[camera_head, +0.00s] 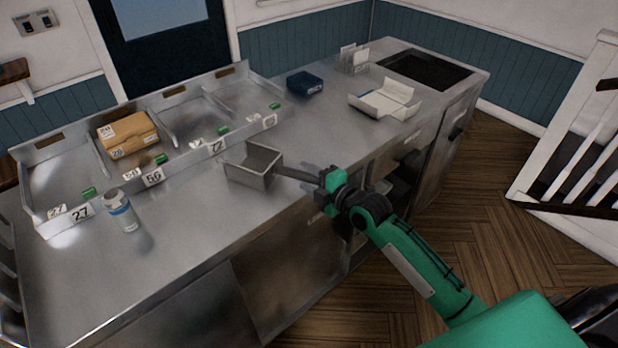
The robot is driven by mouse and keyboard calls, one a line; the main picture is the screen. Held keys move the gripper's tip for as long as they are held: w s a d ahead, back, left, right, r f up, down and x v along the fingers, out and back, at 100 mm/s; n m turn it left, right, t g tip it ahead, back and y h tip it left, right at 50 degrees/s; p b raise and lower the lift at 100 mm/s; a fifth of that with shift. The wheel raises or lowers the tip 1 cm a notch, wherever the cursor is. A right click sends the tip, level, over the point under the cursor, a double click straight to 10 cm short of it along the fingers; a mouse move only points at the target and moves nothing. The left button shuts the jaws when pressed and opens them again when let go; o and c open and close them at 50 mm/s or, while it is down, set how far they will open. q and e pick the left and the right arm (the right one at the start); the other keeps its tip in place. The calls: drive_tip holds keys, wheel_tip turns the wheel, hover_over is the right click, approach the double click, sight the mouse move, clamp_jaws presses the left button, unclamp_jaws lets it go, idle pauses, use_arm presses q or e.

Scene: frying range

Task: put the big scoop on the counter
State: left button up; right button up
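The big scoop (251,168) is a grey metal box-shaped scoop with an open top. It is at the front edge of the steel counter (190,235), with its handle pointing right, past the edge. My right gripper (312,181) is at the handle's end and appears shut on it. I cannot tell whether the scoop's underside touches the counter or is slightly above it. My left gripper is out of view.
A divided steel bin row (185,152) with number tags runs along the back and holds a brown package (128,134). A white-and-blue shaker (121,210) stands at left. A dark blue tray (305,83) and an open white carton (385,99) are farther back. Bare counter lies left of the scoop.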

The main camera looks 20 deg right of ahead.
drive_tip(key=shift+r, duration=0.25)
drive_tip(key=b+v, duration=0.2)
drive_tip(key=v, duration=1)
drive_tip(key=shift+f, duration=0.1)
